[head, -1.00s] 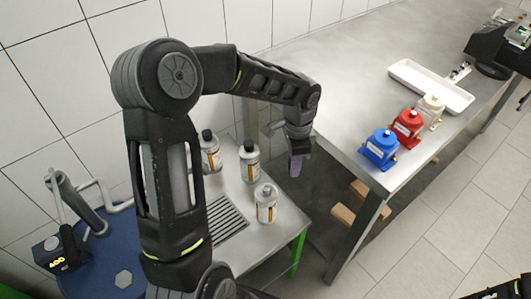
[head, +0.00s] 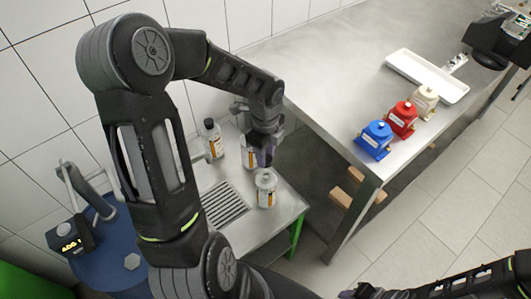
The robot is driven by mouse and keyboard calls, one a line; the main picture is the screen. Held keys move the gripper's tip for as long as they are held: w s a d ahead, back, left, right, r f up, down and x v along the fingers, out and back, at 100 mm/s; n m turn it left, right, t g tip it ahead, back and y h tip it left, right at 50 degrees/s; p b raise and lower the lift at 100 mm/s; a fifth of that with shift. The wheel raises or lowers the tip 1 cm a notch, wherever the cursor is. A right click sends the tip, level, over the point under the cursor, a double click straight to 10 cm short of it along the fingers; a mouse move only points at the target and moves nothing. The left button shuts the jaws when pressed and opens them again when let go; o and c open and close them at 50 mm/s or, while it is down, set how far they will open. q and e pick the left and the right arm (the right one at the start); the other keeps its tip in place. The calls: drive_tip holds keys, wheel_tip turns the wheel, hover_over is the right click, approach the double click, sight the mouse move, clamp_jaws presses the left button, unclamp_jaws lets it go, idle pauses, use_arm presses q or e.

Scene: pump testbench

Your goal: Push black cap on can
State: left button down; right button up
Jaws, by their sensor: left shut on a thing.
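My left gripper (head: 264,160) points down just above the front can (head: 266,188), a pale can with an orange and dark label, standing upright on the low metal table. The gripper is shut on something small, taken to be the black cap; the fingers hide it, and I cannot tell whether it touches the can. A back can (head: 213,139) wears a black cap. A middle can (head: 247,152) is partly hidden behind the gripper. My right arm enters at bottom right; its end (head: 366,291) is cut by the frame edge, and its finger state is unclear.
The low table (head: 285,209) has a drain grille (head: 223,204) left of the cans. A higher steel bench (head: 330,85) to the right bears blue (head: 374,140), red (head: 402,118) and cream (head: 424,100) pumps and a white tray (head: 428,76). A blue round stand is at lower left.

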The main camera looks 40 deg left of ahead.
use_arm(q)
drive_tip(key=b, duration=0.4)
hover_over(265, 175)
drive_tip(key=shift+d+f, duration=0.1)
drive_tip(key=shift+f, duration=2.5)
drive_tip(key=shift+f+b, duration=0.3)
drive_tip(key=shift+f, duration=0.05)
drive_tip(key=shift+f, duration=0.3)
drive_tip(key=shift+f, duration=0.55)
idle(2.0)
drive_tip(key=c, duration=1)
unclamp_jaws()
drive_tip(key=shift+o, duration=0.6)
drive_tip(key=o, duration=0.8)
